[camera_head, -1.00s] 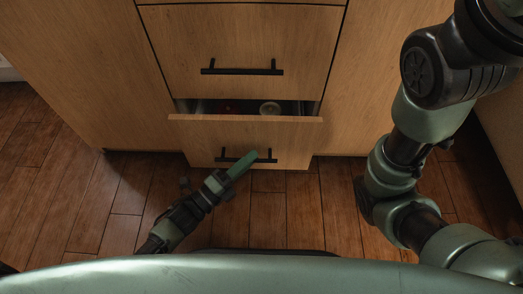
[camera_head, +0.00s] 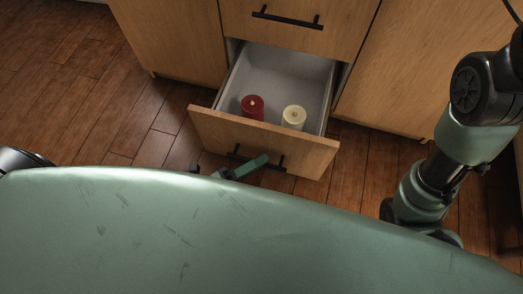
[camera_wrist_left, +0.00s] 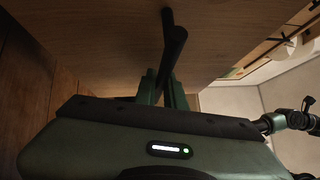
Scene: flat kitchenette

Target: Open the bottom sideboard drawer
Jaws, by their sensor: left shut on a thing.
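The bottom sideboard drawer (camera_head: 262,139) is pulled well out in the head view, and its inside shows. A red candle (camera_head: 252,107) and a cream candle (camera_head: 293,117) stand in it near the front. Its black bar handle (camera_head: 281,163) is on the drawer front. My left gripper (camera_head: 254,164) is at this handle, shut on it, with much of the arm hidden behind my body. In the left wrist view the black handle (camera_wrist_left: 174,45) runs between the green fingers (camera_wrist_left: 162,92). My right arm shows at the right of the head view, but its gripper is out of view.
The drawer above (camera_head: 290,22) is closed, with its own black handle (camera_head: 287,17). Bare wooden floor (camera_head: 85,85) lies left of the open drawer. My green body fills the lower part of the head view, close to the drawer front.

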